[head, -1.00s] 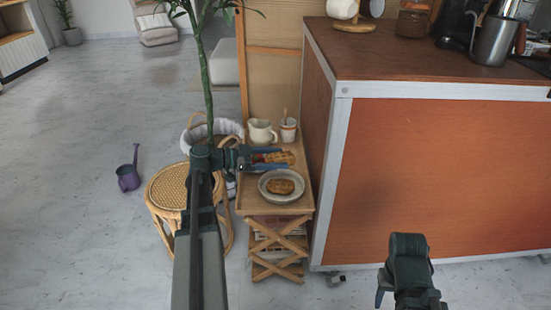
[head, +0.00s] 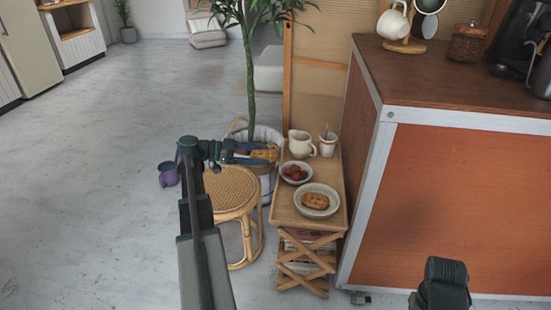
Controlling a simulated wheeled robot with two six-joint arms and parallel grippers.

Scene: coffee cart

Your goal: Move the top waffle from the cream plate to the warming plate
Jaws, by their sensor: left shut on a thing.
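My left gripper (head: 262,153) is shut on a golden-brown waffle (head: 265,155). It holds it in the air, left of the small wooden side table (head: 284,211), in front of a basket in the picture. The cream plate (head: 334,208) lies on the side table with another waffle (head: 315,201) on it. My right gripper is at the bottom right edge, mostly out of frame behind its dark wrist, so its jaws are unclear. I cannot make out a warming plate in this view.
A bowl of red berries (head: 295,173), a cream pitcher (head: 302,145) and a cup (head: 327,145) stand on the side table. A rattan stool (head: 232,188) stands left of it. The orange cart (head: 460,200) fills the right.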

